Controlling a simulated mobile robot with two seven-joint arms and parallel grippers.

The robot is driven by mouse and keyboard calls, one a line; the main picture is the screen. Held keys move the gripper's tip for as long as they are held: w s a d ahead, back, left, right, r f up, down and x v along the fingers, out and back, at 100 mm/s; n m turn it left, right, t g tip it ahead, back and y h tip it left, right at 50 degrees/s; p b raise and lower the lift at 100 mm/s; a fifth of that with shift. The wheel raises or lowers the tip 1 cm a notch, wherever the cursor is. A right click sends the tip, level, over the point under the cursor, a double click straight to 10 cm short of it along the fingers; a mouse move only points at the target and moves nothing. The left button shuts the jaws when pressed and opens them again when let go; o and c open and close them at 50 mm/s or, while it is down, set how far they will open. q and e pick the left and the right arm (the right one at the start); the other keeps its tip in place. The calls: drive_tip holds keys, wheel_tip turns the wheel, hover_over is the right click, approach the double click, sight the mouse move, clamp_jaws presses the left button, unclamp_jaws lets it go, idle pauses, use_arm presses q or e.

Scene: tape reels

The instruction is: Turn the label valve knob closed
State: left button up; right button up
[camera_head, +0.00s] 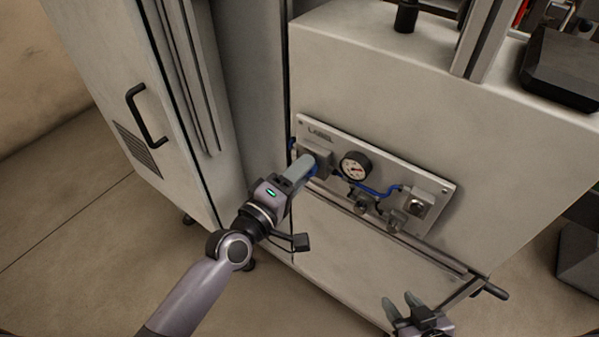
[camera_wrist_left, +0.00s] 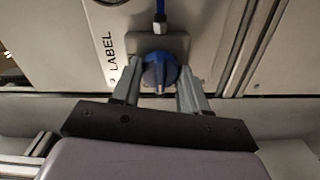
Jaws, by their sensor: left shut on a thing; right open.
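The label valve knob (camera_wrist_left: 158,72) is blue and round with a raised grip bar, and sits on a grey block on the panel marked LABEL (camera_wrist_left: 108,48). In the left wrist view it lies between the two fingers of my left gripper (camera_wrist_left: 160,82), which is shut on it. In the head view my left gripper (camera_head: 303,168) reaches the left end of the panel (camera_head: 436,190) and hides most of the knob. My right gripper (camera_head: 402,304) is open and empty at the bottom of the head view, apart from the panel.
A round pressure gauge (camera_head: 355,167) sits right of the knob, with blue tubing (camera_head: 375,190) and metal fittings beside it. A tall cabinet with a black handle (camera_head: 146,116) stands at the left. A rail with a black end (camera_head: 490,290) runs below the panel. Floor shows in front.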

use_arm(q)
drive_tip(key=o, duration=1.1)
drive_tip(key=shift+c, duration=0.2)
drive_tip(key=v, duration=0.7)
drive_tip(key=s+a+f+m+g+y+p, duration=0.3)
drive_tip(key=s+a+f+m+y, duration=0.5)
drive_tip(key=s+a+f+m, duration=0.3)
drive_tip(key=s+a+f+g, duration=0.1)
drive_tip(key=s+a+f, duration=0.2)
drive_tip(key=a, duration=0.2)
drive_tip(key=shift+f, duration=0.2)
